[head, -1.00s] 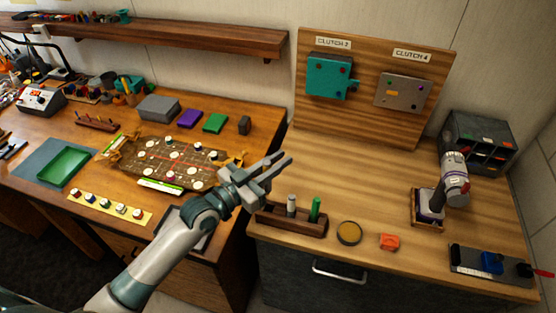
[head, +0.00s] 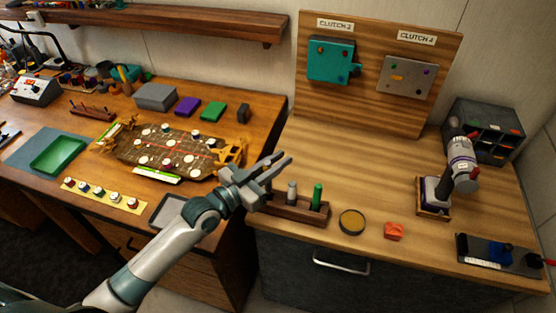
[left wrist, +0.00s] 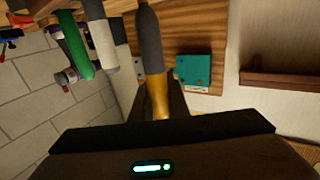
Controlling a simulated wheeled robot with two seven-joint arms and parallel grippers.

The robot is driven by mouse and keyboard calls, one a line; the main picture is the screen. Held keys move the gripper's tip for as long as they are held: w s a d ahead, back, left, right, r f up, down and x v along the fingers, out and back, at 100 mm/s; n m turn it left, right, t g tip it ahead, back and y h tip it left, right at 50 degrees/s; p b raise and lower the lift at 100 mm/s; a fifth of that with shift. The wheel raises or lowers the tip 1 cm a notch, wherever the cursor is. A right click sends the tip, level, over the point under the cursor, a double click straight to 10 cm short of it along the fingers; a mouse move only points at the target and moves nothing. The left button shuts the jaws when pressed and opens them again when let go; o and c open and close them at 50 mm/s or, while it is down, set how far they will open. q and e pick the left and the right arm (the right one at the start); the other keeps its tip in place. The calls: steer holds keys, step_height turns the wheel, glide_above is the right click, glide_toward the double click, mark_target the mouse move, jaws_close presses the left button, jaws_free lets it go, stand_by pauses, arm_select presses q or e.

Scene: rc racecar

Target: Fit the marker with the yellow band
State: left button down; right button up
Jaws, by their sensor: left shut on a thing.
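My left gripper (head: 276,168) is over the left end of the wooden rack (head: 302,216) in the head view. It is shut on a dark grey marker with a yellow band (left wrist: 157,95), which shows in the left wrist view with its grey end away from the gripper. In the head view I cannot make this marker out. A grey-white marker (head: 292,192) and a green marker (head: 317,196) stand upright in the rack. They also show in the left wrist view, the green one (left wrist: 74,45) beside the pale one (left wrist: 101,38). My right gripper is not in view.
A round amber-topped tin (head: 351,222) and an orange block (head: 394,231) lie right of the rack. A device on a stand (head: 437,196) and a dark tool strip (head: 498,255) are further right. A board with clutch plates (head: 370,110) stands behind. The counter's middle is clear.

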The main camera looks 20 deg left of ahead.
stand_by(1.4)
arm_select(q)
steer(key=shift+p, duration=0.4)
stand_by(0.4)
steer(key=shift+f+b, duration=0.45)
steer(key=shift+f, duration=0.1)
stand_by(0.3)
steer(key=shift+f+b, duration=0.9)
steer(key=shift+f, duration=0.3)
steer(key=shift+f+b, duration=0.85)
steer(key=shift+f, duration=0.25)
steer(key=c, duration=1.6)
jaws_free()
steer(key=shift+c, duration=0.2)
